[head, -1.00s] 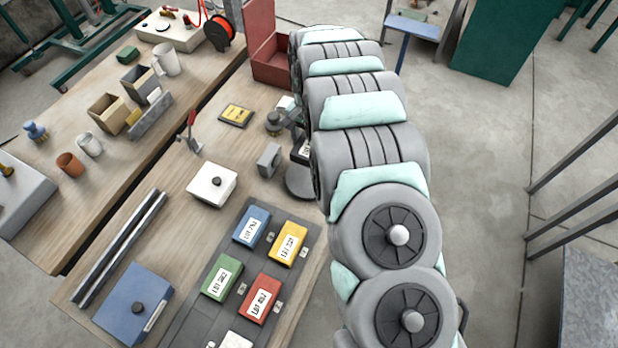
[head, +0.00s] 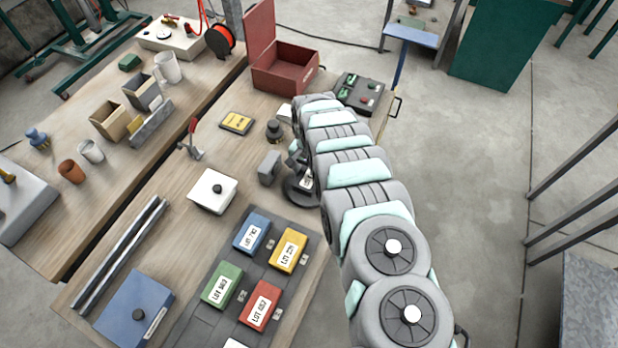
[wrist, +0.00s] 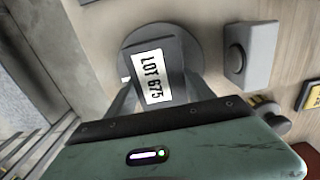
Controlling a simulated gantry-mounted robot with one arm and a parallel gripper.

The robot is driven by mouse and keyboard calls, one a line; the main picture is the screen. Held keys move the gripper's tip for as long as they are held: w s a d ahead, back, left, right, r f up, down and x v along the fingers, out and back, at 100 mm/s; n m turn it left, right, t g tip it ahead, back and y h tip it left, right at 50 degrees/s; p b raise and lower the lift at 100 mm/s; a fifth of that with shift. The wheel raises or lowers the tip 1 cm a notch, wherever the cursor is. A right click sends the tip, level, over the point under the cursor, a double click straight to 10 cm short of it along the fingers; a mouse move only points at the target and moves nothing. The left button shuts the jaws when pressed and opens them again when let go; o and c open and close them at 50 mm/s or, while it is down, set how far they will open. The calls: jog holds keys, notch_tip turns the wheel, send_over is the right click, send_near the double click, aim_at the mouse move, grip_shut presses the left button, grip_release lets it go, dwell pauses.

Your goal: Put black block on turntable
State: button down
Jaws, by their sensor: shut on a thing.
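The black block (wrist: 152,76), with a white label reading LOT 675, is between the fingers of my gripper (wrist: 160,88) in the wrist view. My gripper is shut on it. The block overlaps the round grey turntable (wrist: 190,32); I cannot tell whether it touches the disc. In the head view the dark turntable (head: 292,195) is partly hidden by my arm, and only a little of the block's label (head: 306,181) shows beside the arm.
A grey block-shaped fixture (head: 269,168) stands close left of the turntable. A dark knobbed piece (head: 274,131) is behind it. A tray (head: 207,318) with coloured lot blocks lies in front. An open red box (head: 286,72) and a control box (head: 360,93) are at the back.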

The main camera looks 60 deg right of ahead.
aim_at(309, 174)
jog(key=shift+f, duration=1.25)
jog(key=shift+f, duration=0.15)
jog(key=shift+c, duration=1.9)
grip_release()
jog(key=shift+r+b, duration=0.65)
jog(key=shift+r, duration=5.5)
